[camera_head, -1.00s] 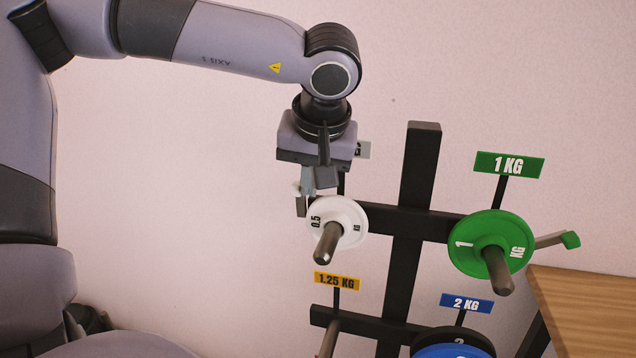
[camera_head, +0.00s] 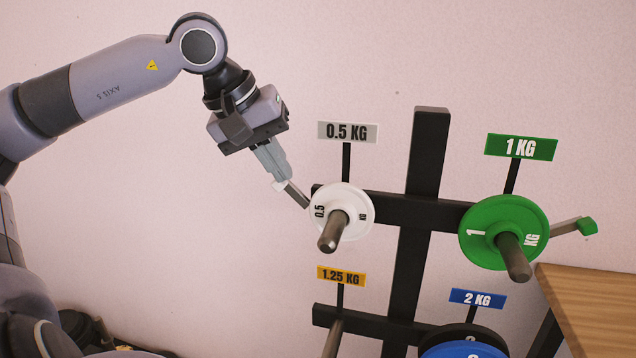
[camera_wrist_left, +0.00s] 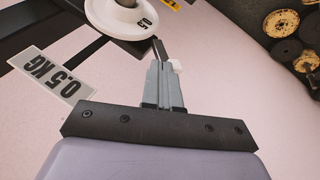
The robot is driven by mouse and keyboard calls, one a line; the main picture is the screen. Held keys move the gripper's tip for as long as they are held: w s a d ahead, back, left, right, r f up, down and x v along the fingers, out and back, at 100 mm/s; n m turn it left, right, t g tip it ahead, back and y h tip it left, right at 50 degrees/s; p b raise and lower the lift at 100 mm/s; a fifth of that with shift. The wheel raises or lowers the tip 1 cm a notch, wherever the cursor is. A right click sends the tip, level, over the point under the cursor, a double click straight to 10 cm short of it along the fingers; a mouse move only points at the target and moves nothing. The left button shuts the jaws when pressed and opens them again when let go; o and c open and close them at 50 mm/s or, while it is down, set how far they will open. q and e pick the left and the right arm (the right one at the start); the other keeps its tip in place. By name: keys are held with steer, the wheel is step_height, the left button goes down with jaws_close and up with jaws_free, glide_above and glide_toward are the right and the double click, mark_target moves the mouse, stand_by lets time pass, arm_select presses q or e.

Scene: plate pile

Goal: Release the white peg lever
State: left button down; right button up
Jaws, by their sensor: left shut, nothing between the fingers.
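The white peg lever, a grey arm with a white tip (camera_head: 280,186), sticks out to the upper left from behind the white 0.5 plate (camera_head: 357,200). The plate hangs on the upper left peg (camera_head: 333,232). My left gripper (camera_head: 282,176) is shut and empty, with its fingertips right at the lever's white end. In the left wrist view the white tip (camera_wrist_left: 176,66) shows just beside the closed fingers (camera_wrist_left: 163,72). I cannot tell whether they touch. The lever's root is hidden behind the plate. My right gripper is not in view.
The black rack (camera_head: 423,160) also holds a green 1 KG plate (camera_head: 474,236) with a green-tipped lever (camera_head: 588,226) and a blue plate (camera_head: 465,350) below. A wooden tabletop (camera_head: 590,300) is at the lower right. The wall side left of the rack is free.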

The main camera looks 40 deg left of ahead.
arm_select(q)
steer(key=shift+s+a, duration=0.1)
steer(key=shift+a, duration=0.1)
steer(key=shift+d+p, duration=0.25)
steer(key=shift+p, duration=0.1)
steer(key=shift+w+d+f+p, duration=0.4)
steer(key=shift+w+d+p, duration=0.05)
steer(key=shift+d, duration=0.05)
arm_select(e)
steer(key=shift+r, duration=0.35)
arm_select(q)
steer(key=shift+r, duration=0.1)
